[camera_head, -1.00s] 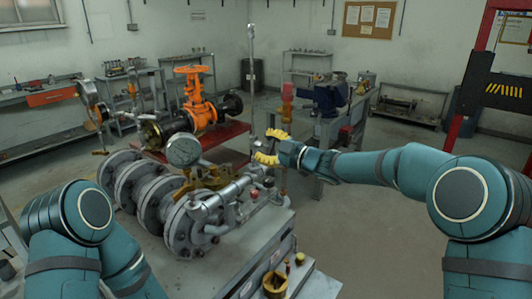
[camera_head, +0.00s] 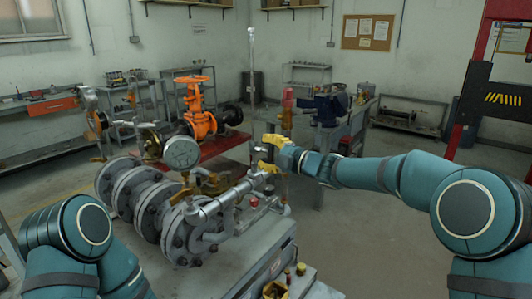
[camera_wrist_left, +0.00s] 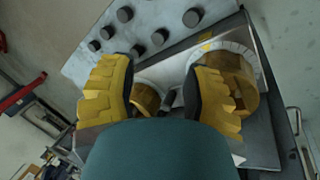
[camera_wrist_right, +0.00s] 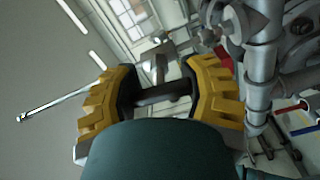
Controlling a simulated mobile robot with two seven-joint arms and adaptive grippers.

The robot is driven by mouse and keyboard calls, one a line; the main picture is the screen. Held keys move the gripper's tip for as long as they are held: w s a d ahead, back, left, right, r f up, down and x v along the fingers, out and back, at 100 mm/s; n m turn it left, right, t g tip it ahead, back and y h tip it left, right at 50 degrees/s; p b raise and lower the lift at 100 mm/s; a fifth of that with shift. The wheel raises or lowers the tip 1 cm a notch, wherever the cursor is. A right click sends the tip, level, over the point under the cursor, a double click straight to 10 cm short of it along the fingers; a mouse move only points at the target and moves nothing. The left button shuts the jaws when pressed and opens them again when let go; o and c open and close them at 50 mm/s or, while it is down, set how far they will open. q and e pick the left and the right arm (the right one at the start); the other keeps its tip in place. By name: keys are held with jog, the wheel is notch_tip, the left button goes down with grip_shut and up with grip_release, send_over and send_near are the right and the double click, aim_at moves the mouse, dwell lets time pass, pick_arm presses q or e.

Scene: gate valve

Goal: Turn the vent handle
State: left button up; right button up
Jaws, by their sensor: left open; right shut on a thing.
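My right gripper (camera_head: 270,148) is at the far right end of the grey pipe assembly, beside its upper pipe. In the right wrist view its yellow fingers (camera_wrist_right: 162,95) are closed on a short dark bar (camera_wrist_right: 160,93), which I take for the vent handle. A grey fitting (camera_wrist_right: 156,66) sits just beyond the bar. In the head view the fingers hide the handle. My left gripper (camera_wrist_left: 163,92) shows only in its wrist view, open, with its fingers apart above a bench panel.
A pressure gauge (camera_head: 181,153) and flanged pipes (camera_head: 180,232) stand left of my right gripper. A larger yellow dial knob (camera_wrist_left: 238,84) is beside my left fingers. An orange valve (camera_head: 198,108) stands behind. Floor at right (camera_head: 380,250) is clear.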

jog(key=shift+d, duration=0.15)
jog(key=o, duration=1.3)
jog(key=shift+d+r, duration=0.1)
jog(key=v, duration=1.2)
